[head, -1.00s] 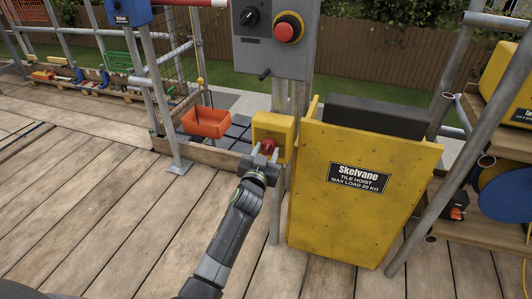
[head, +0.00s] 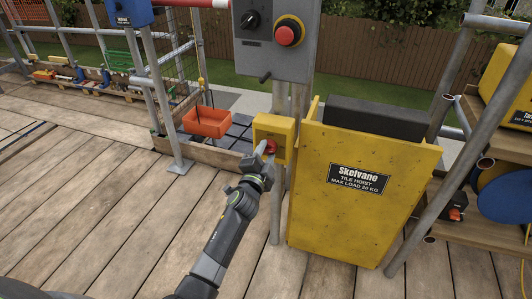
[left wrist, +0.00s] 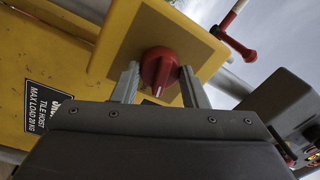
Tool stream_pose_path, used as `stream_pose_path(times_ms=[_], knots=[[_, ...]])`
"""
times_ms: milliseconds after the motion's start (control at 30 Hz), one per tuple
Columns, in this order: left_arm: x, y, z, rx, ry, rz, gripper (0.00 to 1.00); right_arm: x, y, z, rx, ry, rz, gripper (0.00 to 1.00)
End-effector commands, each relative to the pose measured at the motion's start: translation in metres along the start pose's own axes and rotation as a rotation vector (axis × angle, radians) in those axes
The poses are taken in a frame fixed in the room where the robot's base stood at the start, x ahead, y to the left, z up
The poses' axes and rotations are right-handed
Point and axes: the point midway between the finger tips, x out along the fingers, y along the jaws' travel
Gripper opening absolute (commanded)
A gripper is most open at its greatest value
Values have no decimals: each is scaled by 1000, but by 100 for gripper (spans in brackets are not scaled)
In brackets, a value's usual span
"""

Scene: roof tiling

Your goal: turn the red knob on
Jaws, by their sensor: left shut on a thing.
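The red knob (left wrist: 159,70) is on the front of a small yellow box (head: 267,127) fixed to a post left of the hoist. In the head view the knob (head: 270,146) is partly hidden by my gripper. My left gripper (head: 265,150) is at the box, shut on the knob. In the left wrist view its two grey fingers (left wrist: 158,84) stand on either side of the knob. A white mark shows on the knob's lower face. My right gripper is not in view.
The yellow tile hoist panel (head: 352,225) stands just right of the box. A grey control panel (head: 274,50) with a black dial and a red button is above. An orange tray (head: 206,122) is behind left. The plank floor (head: 90,220) is clear.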

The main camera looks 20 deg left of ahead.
Motion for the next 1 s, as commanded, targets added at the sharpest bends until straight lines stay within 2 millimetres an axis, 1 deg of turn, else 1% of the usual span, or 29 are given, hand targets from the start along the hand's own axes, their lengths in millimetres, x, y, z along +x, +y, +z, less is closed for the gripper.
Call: stream_pose_path(times_ms=[200, 433, 600, 1000], knots=[[0, 0, 1, 160, 12, 4, 17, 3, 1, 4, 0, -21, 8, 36], [0, 0, 1, 269, 21, 5, 17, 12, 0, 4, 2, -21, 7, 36], [0, 0, 1, 309, 25, 6, 17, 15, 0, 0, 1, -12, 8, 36], [0, 1, 1, 326, 26, 6, 17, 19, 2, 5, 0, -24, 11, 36]])
